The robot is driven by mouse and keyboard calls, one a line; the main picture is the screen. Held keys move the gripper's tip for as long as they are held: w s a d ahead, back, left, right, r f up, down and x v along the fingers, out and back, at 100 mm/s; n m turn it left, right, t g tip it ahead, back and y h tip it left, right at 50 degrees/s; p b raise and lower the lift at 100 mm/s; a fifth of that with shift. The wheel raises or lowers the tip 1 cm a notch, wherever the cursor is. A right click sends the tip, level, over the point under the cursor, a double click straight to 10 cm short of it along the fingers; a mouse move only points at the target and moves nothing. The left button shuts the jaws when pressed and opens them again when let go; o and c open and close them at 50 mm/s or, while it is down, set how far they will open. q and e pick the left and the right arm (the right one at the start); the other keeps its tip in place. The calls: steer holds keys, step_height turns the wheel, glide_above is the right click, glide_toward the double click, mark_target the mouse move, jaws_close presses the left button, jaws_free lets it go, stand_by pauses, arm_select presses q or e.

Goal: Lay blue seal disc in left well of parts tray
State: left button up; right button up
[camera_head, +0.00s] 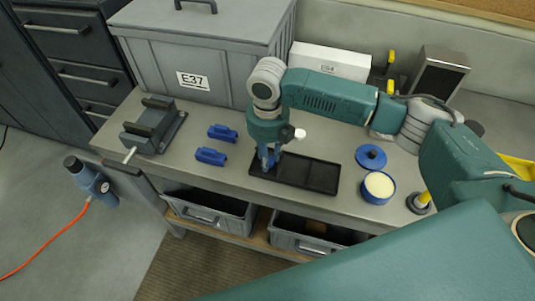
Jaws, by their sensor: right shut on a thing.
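The black parts tray (323,190) lies near the front edge of the bench, with shallow wells side by side. My right gripper (268,163) points down over the left well at the tray's left end. It is shut on a small blue thing, apparently the blue seal disc, which is mostly hidden by the fingers. I cannot tell whether the disc touches the well floor. The right part of the tray looks empty. My left gripper is not in view.
Two blue blocks (211,156) and a grey vise (152,127) stand left of the tray. A blue lid (370,157) and an open blue tin (378,187) with pale contents lie to the right. A grey crate (215,60) and a white box (331,60) stand behind.

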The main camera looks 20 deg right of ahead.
steer(key=o, duration=0.9)
steer(key=shift+r, duration=0.2)
step_height(320, 180, up, 12)
steer(key=shift+f, duration=0.1)
steer(key=shift+f, duration=0.1)
